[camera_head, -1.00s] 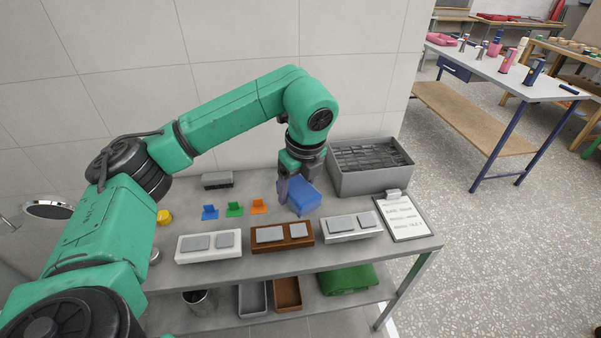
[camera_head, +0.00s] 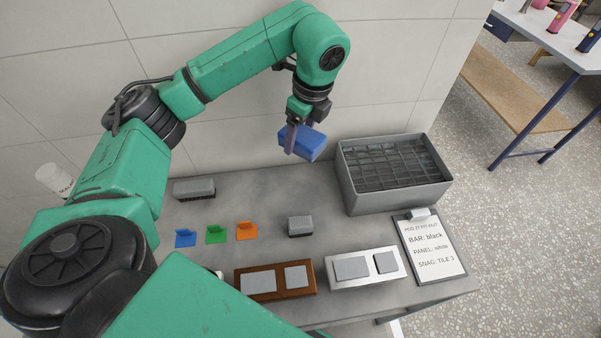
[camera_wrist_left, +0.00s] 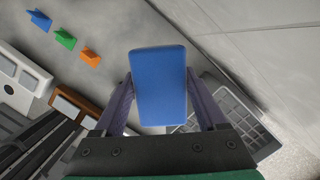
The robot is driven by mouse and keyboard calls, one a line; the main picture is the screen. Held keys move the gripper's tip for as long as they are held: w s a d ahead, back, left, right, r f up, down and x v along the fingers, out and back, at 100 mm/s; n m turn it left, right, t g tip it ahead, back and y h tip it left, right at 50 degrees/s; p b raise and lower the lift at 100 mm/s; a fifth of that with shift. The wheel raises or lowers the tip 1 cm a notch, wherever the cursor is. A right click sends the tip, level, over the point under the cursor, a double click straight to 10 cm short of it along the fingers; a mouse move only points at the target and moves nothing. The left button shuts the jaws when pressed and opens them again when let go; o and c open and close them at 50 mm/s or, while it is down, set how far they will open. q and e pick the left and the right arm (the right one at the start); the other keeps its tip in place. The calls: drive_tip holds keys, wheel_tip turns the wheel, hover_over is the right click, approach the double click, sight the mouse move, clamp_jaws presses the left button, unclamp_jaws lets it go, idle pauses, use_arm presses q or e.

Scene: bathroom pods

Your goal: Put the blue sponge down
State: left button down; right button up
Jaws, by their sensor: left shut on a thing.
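The blue sponge (camera_head: 309,145) is a blue block, held in my left gripper (camera_head: 297,138) above the back of the grey table (camera_head: 270,190). In the left wrist view the sponge (camera_wrist_left: 159,87) sits between the two fingers of the gripper (camera_wrist_left: 160,100), which is shut on it. The sponge is clear of the table and tilted in the head view. My right gripper is not in view.
A grey crate with a grid (camera_head: 347,185) stands right of the sponge. A small grey block (camera_head: 300,226) lies below it. Blue (camera_head: 185,238), green (camera_head: 215,234) and orange (camera_head: 247,231) clips lie left. Brown (camera_head: 240,285) and white (camera_head: 333,281) panels and a clipboard (camera_head: 429,246) line the front.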

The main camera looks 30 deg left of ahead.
use_arm(q)
wheel_tip(320, 180, down, 6)
drive_tip(key=s+f+b, duration=0.1)
drive_tip(key=b, duration=0.2)
hover_over(297, 186)
drive_tip(key=f, duration=0.4)
drive_tip(key=shift+d+f, duration=0.2)
drive_tip(key=shift+d, duration=0.2)
drive_tip(key=f+p, duration=0.1)
drive_tip(key=f, duration=0.3)
drive_tip(key=shift+s+f, duration=0.15)
drive_tip(key=shift+s, duration=0.05)
drive_tip(key=shift+w+f, duration=0.2)
drive_tip(key=shift+f, duration=0.2)
unclamp_jaws()
drive_tip(key=shift+r, duration=0.1)
